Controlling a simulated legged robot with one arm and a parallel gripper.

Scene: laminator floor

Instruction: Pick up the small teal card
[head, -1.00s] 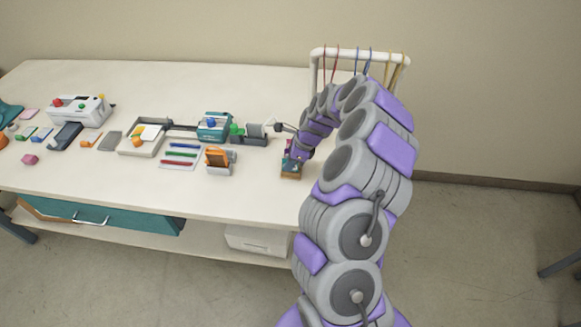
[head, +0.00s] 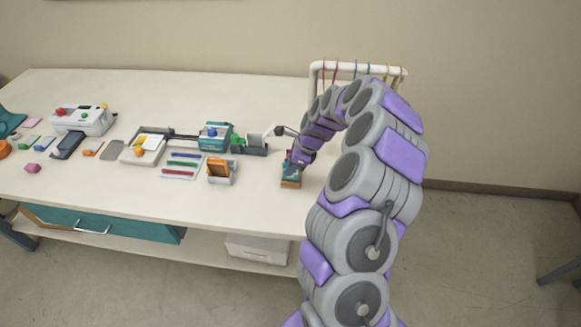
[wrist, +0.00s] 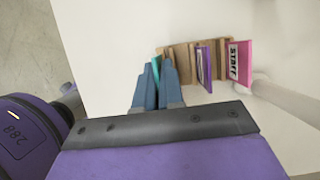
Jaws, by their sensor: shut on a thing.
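The small teal card (wrist: 155,68) shows as a thin teal edge by the tips of my gripper (wrist: 162,72) in the wrist view. My gripper's blue-grey fingers are shut on it and hide most of it. The card is at the left end of a wooden slotted rack (wrist: 181,55); I cannot tell whether its lower edge is still in the slot. In the head view my gripper (head: 293,166) is low over the rack (head: 291,184) near the table's front right.
A purple card (wrist: 204,65) and a pink STAFF card (wrist: 240,62) stand in the same rack. A white rail (head: 357,68) with hanging cords stands behind my arm. An orange card holder (head: 220,171) stands left of the rack, with bare tabletop between.

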